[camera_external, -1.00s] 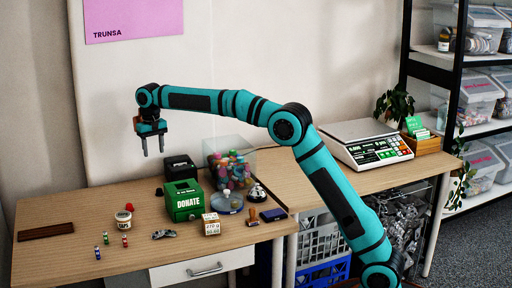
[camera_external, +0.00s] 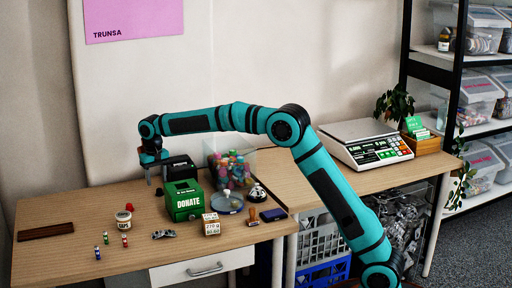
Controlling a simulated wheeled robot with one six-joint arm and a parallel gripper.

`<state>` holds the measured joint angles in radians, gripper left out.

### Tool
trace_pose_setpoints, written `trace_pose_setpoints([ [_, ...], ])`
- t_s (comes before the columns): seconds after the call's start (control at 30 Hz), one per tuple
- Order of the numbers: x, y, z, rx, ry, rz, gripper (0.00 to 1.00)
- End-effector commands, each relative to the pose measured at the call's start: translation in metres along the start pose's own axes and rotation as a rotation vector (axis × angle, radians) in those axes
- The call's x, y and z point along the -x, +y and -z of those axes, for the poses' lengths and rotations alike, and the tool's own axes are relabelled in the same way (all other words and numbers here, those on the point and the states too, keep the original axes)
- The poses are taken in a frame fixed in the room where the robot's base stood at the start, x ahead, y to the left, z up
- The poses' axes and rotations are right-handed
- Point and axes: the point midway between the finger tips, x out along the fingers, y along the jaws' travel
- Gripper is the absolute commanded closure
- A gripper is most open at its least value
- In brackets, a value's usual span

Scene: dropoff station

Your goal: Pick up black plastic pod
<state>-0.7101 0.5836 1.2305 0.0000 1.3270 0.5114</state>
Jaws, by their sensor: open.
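My gripper (camera_external: 156,179) points down at the back of the left table, its fingers apart with nothing seen between them. It is just left of a black boxy object (camera_external: 180,170) behind the green donation box. A small dark item (camera_external: 159,191) lies on the table just below the fingertips in the picture. I cannot tell which of these two is the black plastic pod, or whether the fingers touch either.
The green donation box (camera_external: 184,202) stands just right of my gripper. A clear bin of colourful items (camera_external: 232,168) is behind it. Small figures, a tub (camera_external: 124,220) and a toy car (camera_external: 164,234) lie in front. The table's left side is mostly clear.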

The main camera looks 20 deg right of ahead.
Motion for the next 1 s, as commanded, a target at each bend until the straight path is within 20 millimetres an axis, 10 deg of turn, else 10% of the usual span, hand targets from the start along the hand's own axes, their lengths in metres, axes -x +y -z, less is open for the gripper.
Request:
trace_pose_setpoints([
  [0.67,-0.05,0.007,0.0,0.0,0.0,0.0,0.49],
  [0.9,-0.05,0.007,0.0,0.0,0.0,0.0,0.96],
  [1.0,-0.05,0.007,0.0,0.0,-0.001,0.0,0.97],
])
